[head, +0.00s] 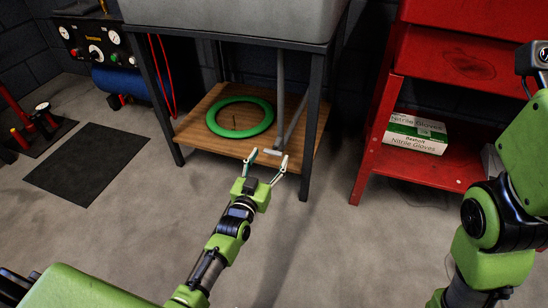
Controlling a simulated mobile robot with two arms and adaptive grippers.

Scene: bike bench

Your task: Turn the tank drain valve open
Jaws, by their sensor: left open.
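The grey tank (235,16) stands on a dark metal frame at the top middle of the head view. A grey drain pipe (280,92) runs down from it. A small light-grey handle, seemingly the drain valve's lever (272,151), shows low by the pipe, near the front edge of the wooden shelf. My left gripper (268,156) is open, its fingertips to either side of the handle in the picture. I cannot tell whether they touch it. My right arm shows at the right edge; its gripper is not in view.
A green ring (240,117) lies on the wooden shelf (195,131) under the tank. The frame's front leg (312,135) stands just right of my left gripper. A red cart (425,163) with glove boxes (416,134) is at the right. A black mat (88,160) lies on open floor at left.

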